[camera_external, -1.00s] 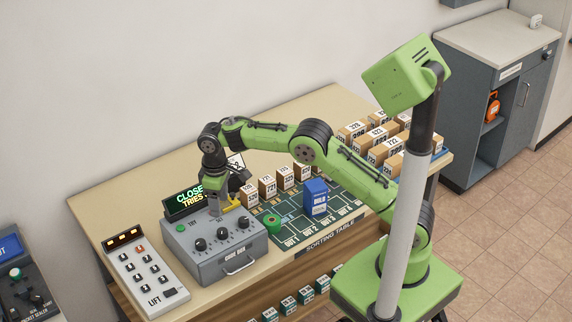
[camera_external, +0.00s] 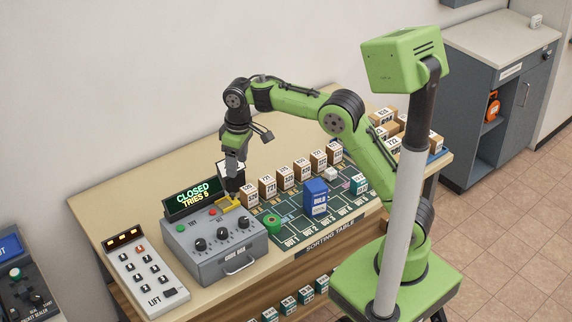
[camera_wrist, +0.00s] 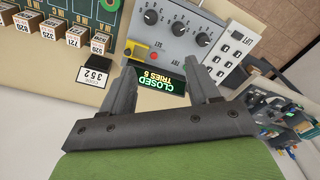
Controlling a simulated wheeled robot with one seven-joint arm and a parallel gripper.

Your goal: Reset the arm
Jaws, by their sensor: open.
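My gripper (camera_external: 233,172) is open and empty, pointing down above the back of the code box. In the wrist view its two fingers (camera_wrist: 160,95) stand apart with the lit display between them. The grey code box (camera_external: 222,262) sits on the table with several black knobs, a green button and a red button. Its display (camera_external: 193,198) reads CLOSED, TRIES 5. A small yellow piece (camera_external: 228,203) lies at the box's back right corner; it also shows in the wrist view (camera_wrist: 128,52).
The sorting table (camera_external: 120,207) holds a row of small boxes (camera_external: 283,178), a blue box (camera_external: 316,197), a green round item (camera_external: 272,223) and the LIFT panel (camera_external: 148,275). A white card reading 352 (camera_wrist: 96,76) stands near the boxes. A grey cabinet (camera_external: 480,90) is at the right.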

